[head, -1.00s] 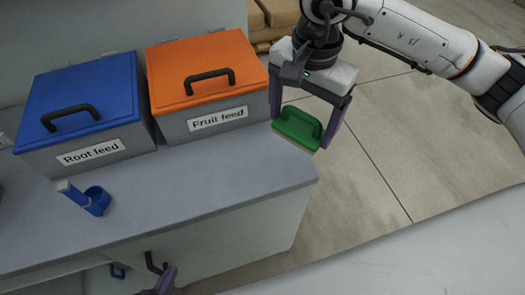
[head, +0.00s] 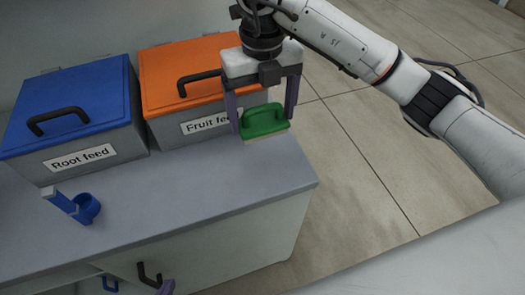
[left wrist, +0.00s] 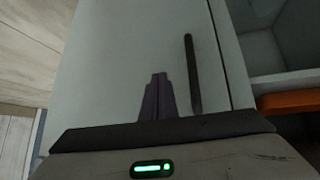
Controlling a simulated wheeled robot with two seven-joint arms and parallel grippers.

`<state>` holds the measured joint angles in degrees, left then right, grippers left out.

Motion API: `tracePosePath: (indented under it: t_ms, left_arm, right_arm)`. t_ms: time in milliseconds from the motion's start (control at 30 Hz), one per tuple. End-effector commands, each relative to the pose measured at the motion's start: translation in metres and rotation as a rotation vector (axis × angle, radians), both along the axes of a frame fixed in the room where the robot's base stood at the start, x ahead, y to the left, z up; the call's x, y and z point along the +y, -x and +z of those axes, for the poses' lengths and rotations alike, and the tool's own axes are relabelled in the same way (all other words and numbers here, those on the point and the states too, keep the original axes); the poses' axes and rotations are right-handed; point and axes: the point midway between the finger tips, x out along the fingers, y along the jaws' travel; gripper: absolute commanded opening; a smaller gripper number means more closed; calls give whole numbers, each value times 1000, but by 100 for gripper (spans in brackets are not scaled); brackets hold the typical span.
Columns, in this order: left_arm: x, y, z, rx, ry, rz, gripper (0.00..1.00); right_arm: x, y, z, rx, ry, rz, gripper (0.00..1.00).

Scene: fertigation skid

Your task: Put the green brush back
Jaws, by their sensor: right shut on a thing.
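The green brush (head: 264,121) has a green handle and back with a pale underside. My right gripper (head: 263,124) is shut on it, one purple finger at each end. It holds the brush in front of the orange-lidded Fruit feed bin (head: 160,125), over the right part of the grey counter (head: 200,190); the height above the counter is hard to judge.
A blue-lidded Root feed bin (head: 75,105) stands left of the Fruit feed bin.

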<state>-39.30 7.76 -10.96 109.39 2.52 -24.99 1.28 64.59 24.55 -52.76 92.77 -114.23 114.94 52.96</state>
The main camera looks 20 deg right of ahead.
Motion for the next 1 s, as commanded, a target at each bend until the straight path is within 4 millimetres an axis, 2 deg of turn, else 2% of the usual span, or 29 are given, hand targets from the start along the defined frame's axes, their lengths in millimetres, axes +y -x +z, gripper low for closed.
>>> tracePosePath:
  t_ms: [33,200,467,633,1000]
  left_arm:
    - [0,0,-2,0,0,0,0]
    - [0,0,1,0,0,0,0]
    - [0,0,2,0,0,0,0]
    - [0,0,4,-1,-1,1,0]
    - [0,0,0,-1,-1,1,0]
  right_arm:
    - [1,2,-13,7,-2,-5,58]
    - [0,1,-41,5,0,-4,58]
    - [0,1,-64,5,0,-2,58]
    - [0,1,-88,4,0,-1,58]
    - [0,1,-95,1,0,0,58]
